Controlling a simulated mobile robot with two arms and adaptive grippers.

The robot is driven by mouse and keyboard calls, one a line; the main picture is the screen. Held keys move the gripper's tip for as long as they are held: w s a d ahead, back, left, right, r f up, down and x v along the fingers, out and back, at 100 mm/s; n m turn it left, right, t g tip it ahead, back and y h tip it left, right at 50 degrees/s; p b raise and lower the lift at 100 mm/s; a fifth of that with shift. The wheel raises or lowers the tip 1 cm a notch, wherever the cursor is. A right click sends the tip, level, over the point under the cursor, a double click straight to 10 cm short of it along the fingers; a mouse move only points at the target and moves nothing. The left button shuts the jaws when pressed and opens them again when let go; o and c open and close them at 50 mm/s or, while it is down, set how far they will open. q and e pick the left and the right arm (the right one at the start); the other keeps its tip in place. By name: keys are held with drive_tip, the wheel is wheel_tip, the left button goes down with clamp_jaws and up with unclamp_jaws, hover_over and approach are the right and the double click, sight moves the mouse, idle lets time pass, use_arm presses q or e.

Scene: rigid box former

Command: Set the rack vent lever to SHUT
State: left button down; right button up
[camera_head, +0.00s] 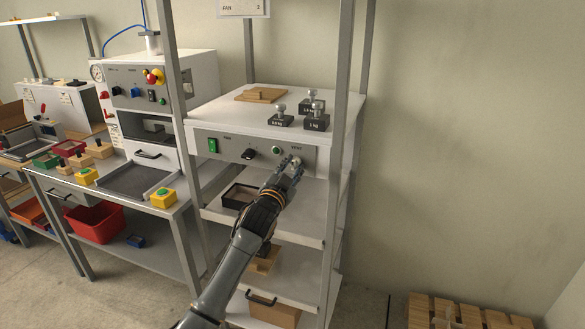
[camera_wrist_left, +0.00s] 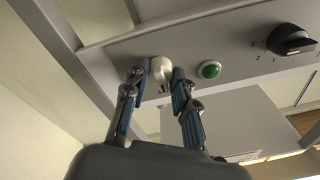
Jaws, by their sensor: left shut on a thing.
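The vent lever (camera_wrist_left: 161,69) is a pale knob on the grey control panel (camera_head: 224,146) of the rack. It also shows at the right end of the panel in the head view (camera_head: 297,160), largely covered by my gripper. My left gripper (camera_head: 292,168) is shut on the lever, with one finger on each side of it in the left wrist view (camera_wrist_left: 155,82). The lever's pointing direction and its SHUT mark cannot be read. My right gripper is not in view.
A green indicator (camera_head: 277,150), a black rotary knob (camera_head: 249,154) and a green switch (camera_head: 213,145) sit on the same panel. Weights (camera_head: 316,121) and a wooden board (camera_head: 261,95) rest above. A rack post (camera_head: 338,150) stands close at right.

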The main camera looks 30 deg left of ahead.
use_arm(q)
drive_tip(key=c, duration=1.1)
unclamp_jaws()
drive_tip(key=shift+f, duration=0.1)
drive_tip(key=shift+o, duration=0.2)
drive_tip(key=v, duration=1.2)
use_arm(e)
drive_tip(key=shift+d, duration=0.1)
